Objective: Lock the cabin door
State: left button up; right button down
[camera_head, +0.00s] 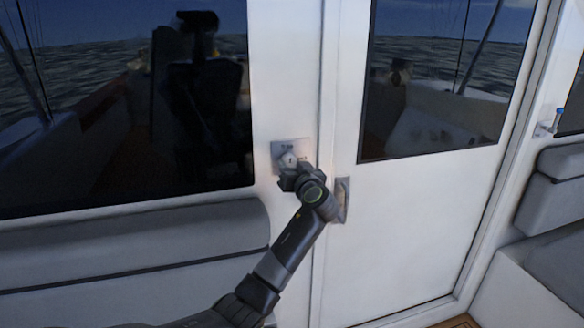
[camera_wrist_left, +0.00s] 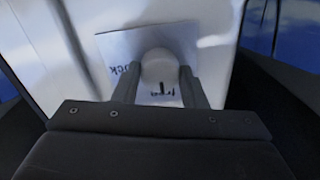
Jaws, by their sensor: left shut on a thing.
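The white cabin door (camera_head: 420,215) stands in its frame, with a dark window in its upper half. A lock plate (camera_head: 279,150) with printed words is on the white panel just left of the door. A pale round lock knob (camera_head: 289,160) sits on the plate. My left gripper (camera_head: 287,172) is at the knob; in the left wrist view its two fingers (camera_wrist_left: 160,90) are shut on the knob (camera_wrist_left: 159,68), one on each side. The plate (camera_wrist_left: 120,50) behind shows the words "free" and partly "lock". My right gripper is not in view.
A recessed door handle (camera_head: 342,199) is just right of my left wrist. A grey padded seat back (camera_head: 130,245) runs along the lower left. More grey seating (camera_head: 555,195) is at the right. A large dark window reflects the deck.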

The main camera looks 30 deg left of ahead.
pick_arm(q)
jog(key=shift+m, duration=0.4)
jog(key=shift+c, duration=0.3)
jog(key=shift+m, duration=0.6)
jog(key=m, duration=0.2)
jog(key=shift+m, duration=0.3)
jog(key=m+p, duration=0.1)
jog(key=m, duration=0.3)
jog(key=shift+m+t, duration=0.3)
jog(key=shift+m, duration=0.1)
jog(key=m+p, duration=0.2)
jog(key=m, duration=0.3)
jog(key=shift+m+p, duration=1.2)
jog(key=shift+m, duration=0.7)
jog(key=shift+s+f+m, duration=0.1)
jog(key=shift+f+m, duration=0.05)
jog(key=shift+m, duration=0.15)
jog(key=o, duration=1)
jog(key=shift+t, duration=0.3)
jog(key=shift+c, duration=0.2)
